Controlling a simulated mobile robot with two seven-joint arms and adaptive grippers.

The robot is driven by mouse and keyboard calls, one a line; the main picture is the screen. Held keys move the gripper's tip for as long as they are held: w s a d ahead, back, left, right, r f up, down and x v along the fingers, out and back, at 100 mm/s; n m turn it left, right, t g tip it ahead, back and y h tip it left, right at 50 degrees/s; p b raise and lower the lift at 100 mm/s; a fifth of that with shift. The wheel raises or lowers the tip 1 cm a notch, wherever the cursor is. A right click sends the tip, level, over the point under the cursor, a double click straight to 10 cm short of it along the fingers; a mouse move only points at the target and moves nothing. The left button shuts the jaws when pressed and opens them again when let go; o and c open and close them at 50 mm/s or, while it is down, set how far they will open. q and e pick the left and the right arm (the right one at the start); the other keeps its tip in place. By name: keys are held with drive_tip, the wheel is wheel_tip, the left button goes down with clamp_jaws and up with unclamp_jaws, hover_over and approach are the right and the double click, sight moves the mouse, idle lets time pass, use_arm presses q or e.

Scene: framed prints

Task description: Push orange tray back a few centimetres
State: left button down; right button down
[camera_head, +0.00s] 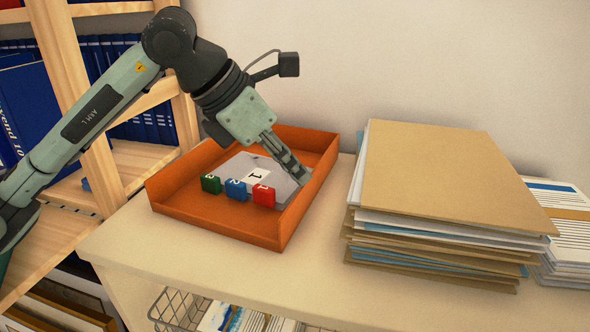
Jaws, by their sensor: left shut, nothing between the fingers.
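The orange tray (215,214) sits on the light counter, its back close to the wall. Inside it lie a grey item with a white label marked 1 (262,174) and small green (211,184), blue (235,188) and red (263,195) blocks with white numbers. My left gripper (302,177) reaches down into the tray from the back left. Its fingers are shut and empty, at the grey item's right end near the tray's right wall. I cannot tell whether the fingertips touch the item or the wall. My right gripper is out of view.
A tall stack of folders and papers (440,190) stands right of the tray, with another paper pile (565,215) beyond it. A wooden shelf with blue binders (35,105) is at the left. The counter (300,275) is clear in front of the tray. A wire basket (180,308) is below.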

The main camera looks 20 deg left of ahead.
use_arm(q)
drive_tip(key=shift+f, duration=0.25)
drive_tip(key=shift+s+a+f, duration=0.15)
drive_tip(key=shift+s+a, duration=0.05)
drive_tip(key=shift+a, duration=0.1)
drive_tip(key=shift+s+a+b, duration=0.4)
drive_tip(key=shift+b, duration=0.15)
drive_tip(key=shift+s+a, duration=0.2)
drive_tip(key=shift+s, duration=0.05)
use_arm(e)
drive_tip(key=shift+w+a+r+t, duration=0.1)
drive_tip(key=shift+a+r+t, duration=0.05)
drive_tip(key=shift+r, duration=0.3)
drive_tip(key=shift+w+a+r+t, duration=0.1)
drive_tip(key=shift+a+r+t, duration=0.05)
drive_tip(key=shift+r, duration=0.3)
